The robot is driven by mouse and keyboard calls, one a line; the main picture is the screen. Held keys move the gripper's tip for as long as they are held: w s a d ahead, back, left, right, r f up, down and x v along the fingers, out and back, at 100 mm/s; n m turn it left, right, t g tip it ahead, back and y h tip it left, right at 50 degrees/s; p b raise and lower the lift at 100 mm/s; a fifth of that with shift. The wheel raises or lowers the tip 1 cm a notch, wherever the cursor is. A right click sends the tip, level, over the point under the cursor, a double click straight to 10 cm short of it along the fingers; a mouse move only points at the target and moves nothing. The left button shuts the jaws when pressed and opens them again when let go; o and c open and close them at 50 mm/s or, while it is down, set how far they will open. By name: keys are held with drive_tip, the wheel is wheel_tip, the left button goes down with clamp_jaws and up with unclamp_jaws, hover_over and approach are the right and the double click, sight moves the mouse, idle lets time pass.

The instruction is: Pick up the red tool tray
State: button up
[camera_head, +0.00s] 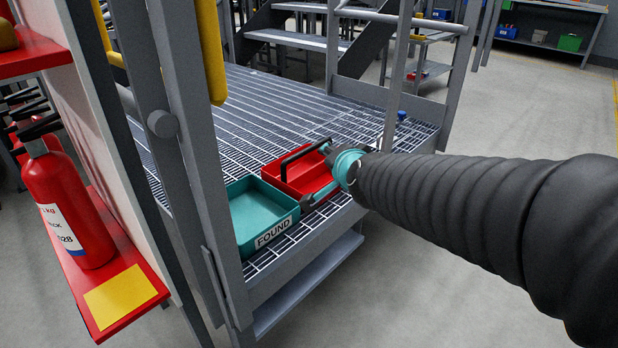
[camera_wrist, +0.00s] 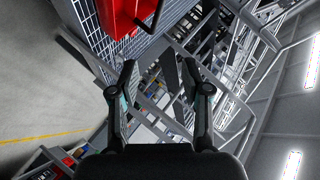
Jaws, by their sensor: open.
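The red tool tray (camera_head: 297,173) sits on the grated catwalk deck, with a black handle (camera_head: 303,152) over it. In the wrist view the red tool tray (camera_wrist: 119,14) shows at the top edge, left of centre, partly cut off. My gripper (camera_head: 314,196) is at the tray's right front side in the head view. I cannot tell whether it touches the tray. In the wrist view my gripper (camera_wrist: 160,66) has its two fingers spread apart with nothing between them. The tray lies beyond the fingertips there. My arm hides part of the deck to the right.
A teal bin (camera_head: 263,213) labelled FOUND stands beside the tray at the deck's front edge. A grey post (camera_head: 196,130) and yellow rail (camera_head: 211,50) rise at left. A fire extinguisher (camera_head: 68,205) stands on a red shelf. Bare deck lies behind the tray.

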drive_tip(key=w+a+f+m+t+h+b, duration=0.2)
drive_tip(key=w+a+f+m+t+b, duration=0.1)
drive_tip(key=w+a+f+m, duration=0.4)
drive_tip(key=m+t+h+b, duration=0.2)
drive_tip(key=m+h, duration=0.2)
drive_tip(key=m, duration=0.1)
approach(307, 152)
drive_tip(key=w, duration=0.6)
drive_tip(key=shift+w+d+r+p, duration=0.1)
drive_tip(key=shift+w+d+p, duration=0.05)
drive_tip(key=shift+d+p, duration=0.2)
drive_tip(key=shift+w+d+f, duration=0.1)
drive_tip(key=shift+w+d, duration=0.05)
drive_tip(key=shift+w, duration=0.7)
drive_tip(key=shift+w+d+f, duration=0.1)
drive_tip(key=shift+w+d, duration=0.05)
drive_tip(key=shift+w, duration=0.75)
drive_tip(key=shift+w+d+f, duration=0.1)
drive_tip(key=shift+w+d, duration=0.05)
drive_tip(key=shift+w, duration=0.7)
clamp_jaws()
drive_tip(key=shift+r, duration=0.1)
